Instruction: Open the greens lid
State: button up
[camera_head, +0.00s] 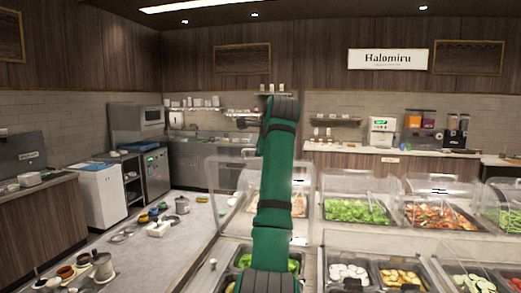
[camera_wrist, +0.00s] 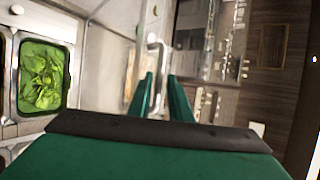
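Leafy greens (camera_wrist: 43,77) lie in a dark-rimmed pan at the left of the wrist view. In the head view, a pan of green leaves (camera_head: 355,211) sits right of my arm under a clear, curved lid (camera_head: 345,182). My fingers are hidden in the head view.
Other pans of food, including a mixed red one (camera_head: 440,214) and white slices (camera_head: 348,272), line the counter, some under clear lids. Pots and small bowls (camera_head: 155,215) stand on the left counter.

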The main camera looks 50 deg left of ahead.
jog(key=v, duration=1)
jog(key=shift+s+d+r, duration=0.15)
jog(key=shift+s+d, duration=0.1)
jog(key=shift+d, duration=0.05)
jog(key=shift+w, duration=0.1)
